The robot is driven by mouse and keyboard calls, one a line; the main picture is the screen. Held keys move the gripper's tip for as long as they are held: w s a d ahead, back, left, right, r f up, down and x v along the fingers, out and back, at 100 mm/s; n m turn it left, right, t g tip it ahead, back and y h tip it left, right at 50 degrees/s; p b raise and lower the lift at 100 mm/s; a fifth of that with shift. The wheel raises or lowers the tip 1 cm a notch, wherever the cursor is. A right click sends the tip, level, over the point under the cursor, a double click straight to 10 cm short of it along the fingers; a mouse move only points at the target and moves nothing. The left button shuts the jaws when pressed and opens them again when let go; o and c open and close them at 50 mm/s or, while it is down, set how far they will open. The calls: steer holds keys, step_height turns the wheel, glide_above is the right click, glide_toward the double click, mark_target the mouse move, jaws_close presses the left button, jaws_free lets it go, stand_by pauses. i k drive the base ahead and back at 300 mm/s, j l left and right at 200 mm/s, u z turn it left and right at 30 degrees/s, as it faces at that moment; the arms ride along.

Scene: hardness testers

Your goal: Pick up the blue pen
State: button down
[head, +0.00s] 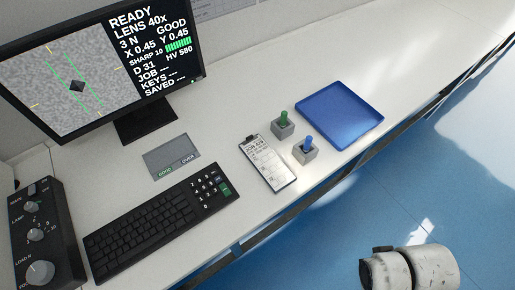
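The blue pen (308,142) stands upright in a small grey block holder (305,156) near the front edge of the bench. Only its blue upper part shows; the lower part is hidden in the block. A similar grey block with a green pen (284,117) stands just behind it to the left. My gripper's fingers are not in view. Only a worn white part of my arm shows at the lower right, beyond the bench's front edge and well apart from the pen.
A blue tray (340,116) lies right of the pens. A clipboard (267,164) lies left of them. Farther left are a keyboard (138,230), a grey pad (171,155), a monitor (80,80) and a knob box (40,240). Bare bench (430,62) extends right.

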mark_target(308, 139)
steer(key=k+j+u, duration=0.25)
steer(key=j, duration=0.3)
steer(key=k+j+u, duration=0.25)
steer(key=j, duration=0.35)
steer(key=j+u, duration=0.25)
steer(key=j, duration=0.35)
steer(key=j+u, duration=0.25)
steer(key=j, duration=0.4)
steer(key=z, duration=1.65)
steer(key=i+u, duration=0.3)
steer(key=i, duration=0.2)
steer(key=i+l+u, duration=0.1)
steer(key=i+u, duration=0.2)
steer(key=i, duration=0.2)
steer(key=i+l+u, duration=0.3)
steer(key=i, duration=0.15)
steer(key=i+j, duration=0.05)
